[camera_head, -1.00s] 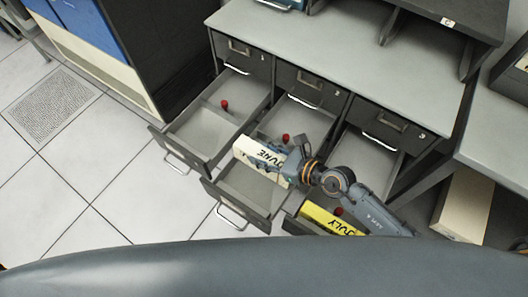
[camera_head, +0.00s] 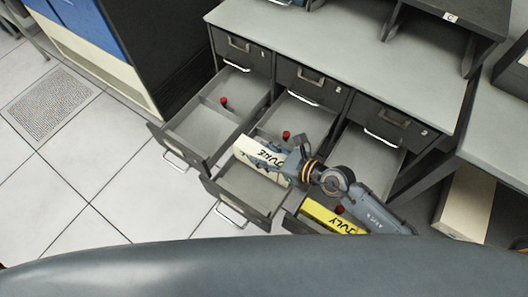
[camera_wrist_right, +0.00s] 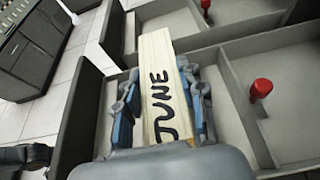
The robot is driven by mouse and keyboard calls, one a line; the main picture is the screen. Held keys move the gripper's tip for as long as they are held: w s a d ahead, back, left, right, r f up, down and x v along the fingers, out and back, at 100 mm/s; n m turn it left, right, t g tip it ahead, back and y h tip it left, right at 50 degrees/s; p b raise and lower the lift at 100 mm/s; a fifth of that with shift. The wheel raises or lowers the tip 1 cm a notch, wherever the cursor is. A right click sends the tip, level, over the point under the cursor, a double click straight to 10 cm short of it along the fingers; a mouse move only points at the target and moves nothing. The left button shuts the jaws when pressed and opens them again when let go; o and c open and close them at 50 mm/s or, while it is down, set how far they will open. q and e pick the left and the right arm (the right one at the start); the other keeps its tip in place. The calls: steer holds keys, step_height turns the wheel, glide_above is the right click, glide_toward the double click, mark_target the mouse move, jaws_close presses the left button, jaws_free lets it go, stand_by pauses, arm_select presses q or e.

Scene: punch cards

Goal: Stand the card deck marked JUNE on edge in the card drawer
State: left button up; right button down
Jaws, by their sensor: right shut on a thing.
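The JUNE card deck (camera_head: 256,151) is a cream block with black lettering on its upper edge. My right gripper (camera_head: 284,162) is shut on it, and the deck is at the open middle drawer (camera_head: 235,183). In the right wrist view the deck (camera_wrist_right: 157,75) lies between the two blue-grey fingers of the gripper (camera_wrist_right: 162,105), its JUNE lettering facing the camera. The deck looks on edge, lettered side up. I cannot tell whether its underside touches the drawer floor.
The open left drawer (camera_head: 203,130) holds no deck. The open right drawer (camera_head: 291,222) holds a yellow deck marked JULY (camera_head: 330,217). Red knobs stand in the drawers, one in the middle drawer (camera_head: 286,135). Drawer walls are close around the held deck.

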steer(key=shift+f+b, duration=1.45)
steer(key=shift+f, duration=0.4)
steer(key=c, duration=0.9)
jaws_free()
steer(key=shift+o, duration=0.8)
steer(key=shift+f, duration=0.15)
steer(key=v, duration=1.2)
